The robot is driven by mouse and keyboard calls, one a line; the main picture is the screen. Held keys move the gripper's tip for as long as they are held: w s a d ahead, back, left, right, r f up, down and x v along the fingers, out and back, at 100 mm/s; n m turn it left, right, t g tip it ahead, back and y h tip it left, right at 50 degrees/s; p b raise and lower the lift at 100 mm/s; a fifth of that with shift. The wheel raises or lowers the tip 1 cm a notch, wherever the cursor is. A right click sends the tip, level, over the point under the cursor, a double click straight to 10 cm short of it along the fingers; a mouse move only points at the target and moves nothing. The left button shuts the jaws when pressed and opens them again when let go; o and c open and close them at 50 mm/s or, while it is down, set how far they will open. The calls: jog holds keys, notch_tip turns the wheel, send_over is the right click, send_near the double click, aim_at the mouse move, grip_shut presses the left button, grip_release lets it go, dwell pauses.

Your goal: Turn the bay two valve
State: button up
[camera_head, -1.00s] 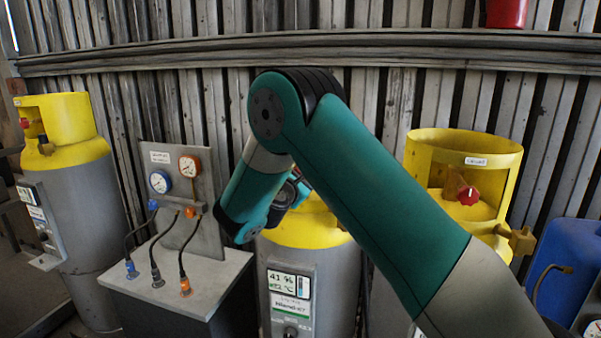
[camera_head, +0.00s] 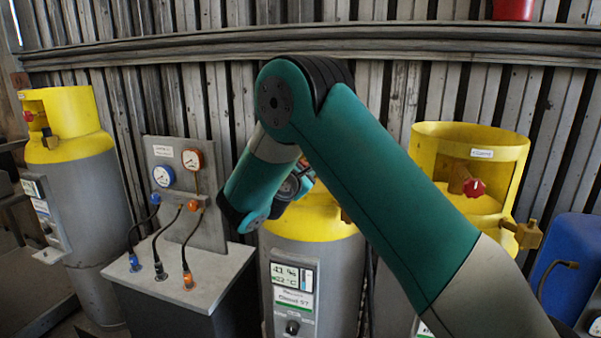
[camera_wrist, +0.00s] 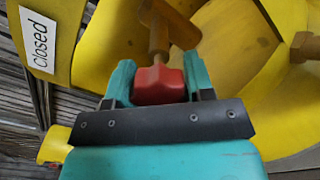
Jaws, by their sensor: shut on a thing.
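The middle cylinder (camera_head: 311,258) is grey with a yellow top and stands behind my arm in the head view. My gripper (camera_wrist: 158,78) shows in the wrist view with its teal fingers on either side of a red valve knob (camera_wrist: 157,90). It is shut on the knob, which sits on a brass stem (camera_wrist: 159,38) inside a yellow collar (camera_wrist: 235,45). A white label reading "closed" (camera_wrist: 40,40) is on the collar at upper left.
A gauge panel (camera_head: 184,225) with hoses stands left of the middle cylinder. A yellow-topped cylinder (camera_head: 468,137) with a red knob (camera_head: 474,188) is at right, beside a blue container (camera_head: 565,258). Another cylinder (camera_head: 85,208) stands at far left. A corrugated wall closes the back.

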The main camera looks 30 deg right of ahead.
jog(key=m+b, duration=0.5)
jog(key=b, duration=0.1)
jog(key=shift+f, duration=0.2)
jog(key=m+b, duration=0.5)
jog(key=b, duration=0.1)
jog(key=shift+m+b, duration=0.4)
jog(key=m+b, duration=0.5)
jog(key=b, duration=0.2)
jog(key=shift+r, duration=0.1)
jog(key=m+b, duration=0.4)
jog(key=shift+r+m, duration=0.2)
jog(key=shift+m, duration=0.1)
jog(key=shift+b, duration=0.35)
jog(key=o, duration=0.9)
jog(key=shift+r, duration=0.15)
jog(key=shift+s, duration=0.15)
